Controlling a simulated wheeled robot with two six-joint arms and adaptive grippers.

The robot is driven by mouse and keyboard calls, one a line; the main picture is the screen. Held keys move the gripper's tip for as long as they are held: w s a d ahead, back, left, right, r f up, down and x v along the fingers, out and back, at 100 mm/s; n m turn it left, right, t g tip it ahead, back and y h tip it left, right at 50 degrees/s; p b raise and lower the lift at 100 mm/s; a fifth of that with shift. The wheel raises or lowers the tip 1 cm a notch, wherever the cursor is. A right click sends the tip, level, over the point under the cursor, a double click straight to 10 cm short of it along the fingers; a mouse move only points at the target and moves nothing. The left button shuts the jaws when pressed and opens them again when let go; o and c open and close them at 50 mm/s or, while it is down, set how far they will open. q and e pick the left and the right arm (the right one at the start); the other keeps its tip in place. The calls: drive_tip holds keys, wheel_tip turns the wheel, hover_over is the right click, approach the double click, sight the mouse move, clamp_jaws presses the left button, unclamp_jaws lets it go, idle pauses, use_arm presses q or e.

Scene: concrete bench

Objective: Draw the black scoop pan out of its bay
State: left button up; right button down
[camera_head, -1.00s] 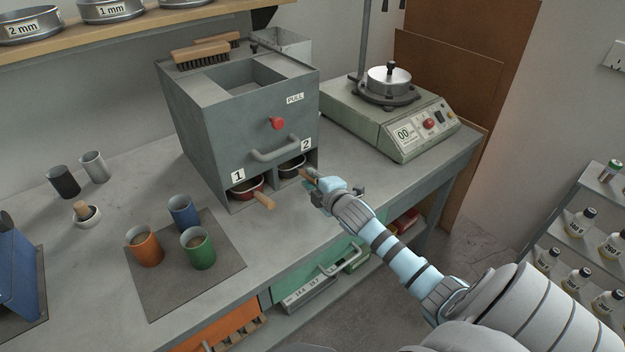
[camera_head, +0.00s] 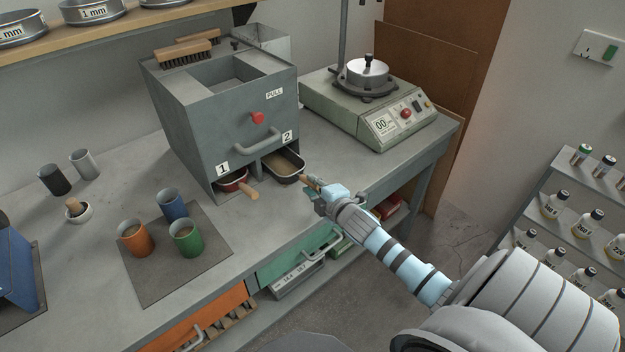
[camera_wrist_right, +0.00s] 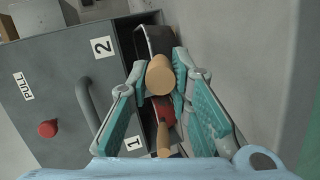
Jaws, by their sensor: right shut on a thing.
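The black scoop pan (camera_head: 287,167) sticks partway out of bay 2 of the grey splitter box (camera_head: 228,118), with brownish material inside. My right gripper (camera_head: 313,186) is shut on its wooden handle, in front of the bay; the handle (camera_wrist_right: 160,74) also shows between the fingers in the right wrist view. The pan (camera_wrist_right: 153,42) appears beyond the handle there. A red scoop pan (camera_head: 232,181) sits in bay 1, its wooden handle pointing out over the bench. My left gripper is not in view.
Orange, blue and green cups (camera_head: 186,238) stand on a dark mat (camera_head: 160,283) at the left. Bench space between box and balance is clear.

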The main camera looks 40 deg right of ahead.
drive_tip(key=shift+s, duration=0.2)
drive_tip(key=shift+w, duration=0.1)
drive_tip(key=c, duration=1.4)
unclamp_jaws()
drive_tip(key=shift+w+a, duration=0.1)
drive_tip(key=v, duration=1.2)
drive_tip(key=shift+f, duration=0.1)
